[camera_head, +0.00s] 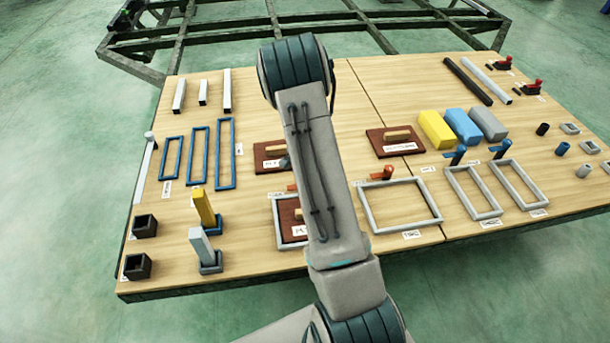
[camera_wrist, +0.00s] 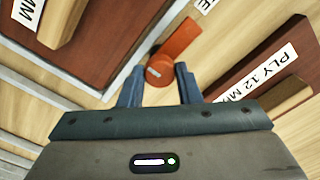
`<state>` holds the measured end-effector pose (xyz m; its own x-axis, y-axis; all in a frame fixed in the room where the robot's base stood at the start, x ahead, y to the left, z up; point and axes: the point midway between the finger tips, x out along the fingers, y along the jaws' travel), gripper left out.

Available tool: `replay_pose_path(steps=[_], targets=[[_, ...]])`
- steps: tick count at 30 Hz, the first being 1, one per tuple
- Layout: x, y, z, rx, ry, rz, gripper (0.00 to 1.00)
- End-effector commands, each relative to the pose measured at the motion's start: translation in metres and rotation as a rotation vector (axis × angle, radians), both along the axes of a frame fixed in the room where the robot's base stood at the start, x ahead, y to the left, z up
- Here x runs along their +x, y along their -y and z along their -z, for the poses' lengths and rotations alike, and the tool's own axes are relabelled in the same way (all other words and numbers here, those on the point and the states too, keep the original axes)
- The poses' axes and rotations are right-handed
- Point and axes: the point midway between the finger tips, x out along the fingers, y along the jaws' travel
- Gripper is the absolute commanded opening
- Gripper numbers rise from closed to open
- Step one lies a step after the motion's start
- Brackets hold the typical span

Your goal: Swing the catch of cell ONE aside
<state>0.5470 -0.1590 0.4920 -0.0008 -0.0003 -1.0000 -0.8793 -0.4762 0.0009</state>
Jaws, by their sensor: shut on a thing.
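In the wrist view, an orange catch (camera_wrist: 178,45) is a short flat bar with a round end between my gripper's fingers. Its bar points up and to the right, beside the pale frame (camera_wrist: 125,68) of a cell and roughly along its rail. A white label with the letter E (camera_wrist: 206,4) is cut off at the top edge. My gripper (camera_wrist: 159,70) is shut on the catch's round end.
A dark red board labelled PLY 12 (camera_wrist: 262,75) lies right of the catch. Another dark red board with a wooden grip (camera_wrist: 60,18) lies inside the frame. In the head view, a second orange catch (camera_head: 384,173) stands above an empty grey frame (camera_head: 437,202).

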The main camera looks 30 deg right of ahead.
Motion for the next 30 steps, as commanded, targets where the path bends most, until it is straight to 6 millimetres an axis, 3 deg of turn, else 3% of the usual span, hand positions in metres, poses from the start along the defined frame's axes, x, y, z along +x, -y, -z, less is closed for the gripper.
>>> replay_pose_path(steps=[12,13,15,24,30], targets=[[0.001,-0.001,0.0,0.002,0.001,0.006,0.08],[0.001,-0.001,0.0,0.002,0.001,0.006,0.39],[0.001,-0.001,0.0,0.002,0.001,0.006,0.52],[0.0,0.0,-0.002,0.001,0.002,0.007,0.52],[0.001,0.0,-0.03,0.0,0.004,0.007,0.52]])
